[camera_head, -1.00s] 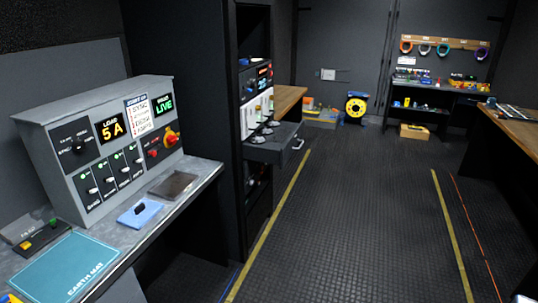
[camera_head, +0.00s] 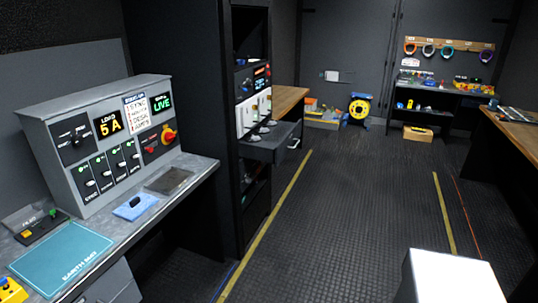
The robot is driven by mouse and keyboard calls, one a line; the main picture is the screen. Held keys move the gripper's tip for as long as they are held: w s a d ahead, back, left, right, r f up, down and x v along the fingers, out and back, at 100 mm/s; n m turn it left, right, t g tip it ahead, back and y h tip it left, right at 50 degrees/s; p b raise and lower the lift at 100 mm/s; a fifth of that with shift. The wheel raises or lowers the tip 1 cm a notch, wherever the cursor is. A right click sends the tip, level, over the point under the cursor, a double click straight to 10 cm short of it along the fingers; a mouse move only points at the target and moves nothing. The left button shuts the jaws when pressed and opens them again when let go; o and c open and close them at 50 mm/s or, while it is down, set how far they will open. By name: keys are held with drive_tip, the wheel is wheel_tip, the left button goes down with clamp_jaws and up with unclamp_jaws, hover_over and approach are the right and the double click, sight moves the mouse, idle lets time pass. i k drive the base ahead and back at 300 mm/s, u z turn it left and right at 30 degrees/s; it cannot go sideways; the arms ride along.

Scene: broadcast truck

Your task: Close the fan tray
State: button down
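The fan tray appears to be the dark grey drawer (camera_head: 266,153) that sticks out of the black equipment rack (camera_head: 240,205) into the aisle, left of centre. A small light handle (camera_head: 293,143) shows on its front end. White modules with dark levers (camera_head: 262,108) sit in the rack just above and partly overlap the drawer's top. The inside of the drawer is hard to make out. My gripper is not in view. A white block-shaped part at the lower right, probably a link of my arm, is well apart from the drawer.
A desk (camera_head: 180,190) with a grey control console (camera_head: 108,145) runs along the left. A wooden bench (camera_head: 290,100) stands behind the drawer. The aisle floor (camera_head: 350,200) between the yellow lines is clear.

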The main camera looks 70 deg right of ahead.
sight(271, 140)
drive_tip(key=z, duration=0.55)
drive_tip(key=k, duration=0.15)
drive_tip(key=u, duration=2.1)
drive_tip(key=k, duration=1.55)
drive_tip(key=z, duration=1.25)
